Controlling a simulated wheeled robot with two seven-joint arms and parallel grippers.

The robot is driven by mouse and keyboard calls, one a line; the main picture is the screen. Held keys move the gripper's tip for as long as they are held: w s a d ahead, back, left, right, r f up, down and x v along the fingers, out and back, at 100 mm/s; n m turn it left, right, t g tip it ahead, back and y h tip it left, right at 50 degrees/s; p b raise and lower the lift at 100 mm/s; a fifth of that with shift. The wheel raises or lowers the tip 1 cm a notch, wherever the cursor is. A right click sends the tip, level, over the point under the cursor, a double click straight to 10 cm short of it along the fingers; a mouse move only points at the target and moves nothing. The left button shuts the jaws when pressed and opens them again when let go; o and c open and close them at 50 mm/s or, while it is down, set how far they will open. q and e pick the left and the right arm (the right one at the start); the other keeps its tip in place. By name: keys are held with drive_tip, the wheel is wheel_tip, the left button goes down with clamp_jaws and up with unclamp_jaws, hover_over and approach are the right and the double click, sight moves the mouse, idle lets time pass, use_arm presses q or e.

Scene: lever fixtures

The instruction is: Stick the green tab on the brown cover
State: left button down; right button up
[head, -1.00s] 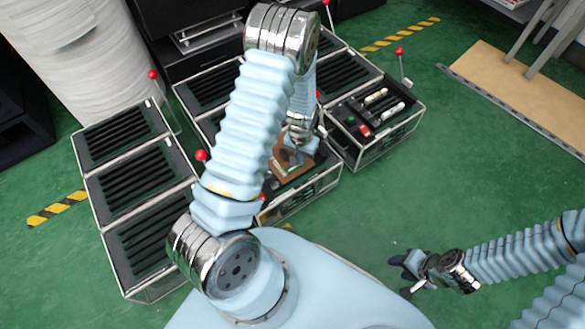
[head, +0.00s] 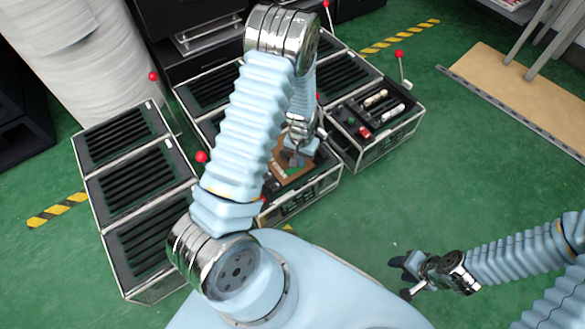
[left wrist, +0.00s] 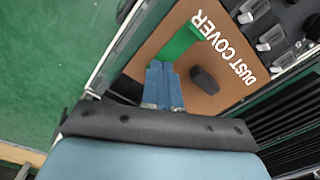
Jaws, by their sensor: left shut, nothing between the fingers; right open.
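The brown cover (left wrist: 150,50), lettered DUST COVER, lies in a tray compartment. It also shows in the head view (head: 283,174), partly behind my left arm. The green tab (left wrist: 180,43) lies flat against the cover in the left wrist view, near the lettering. My left gripper (left wrist: 160,68) is shut and empty, its blue fingers just at the tab's near end; I cannot tell whether they touch it. In the head view the left gripper (head: 296,157) is over the cover. My right gripper (head: 400,277) is open and empty, low at the right.
A black knob (left wrist: 203,79) stands on the cover beside the left fingers. Several levers with red balls (head: 399,54) rise around the trays. A neighbouring tray (head: 378,113) holds small parts. Slatted trays (head: 137,185) stand at the left.

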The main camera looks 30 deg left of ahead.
use_arm(q)
wheel_tip(320, 180, up, 6)
drive_tip(key=p, duration=0.4)
idle(0.5)
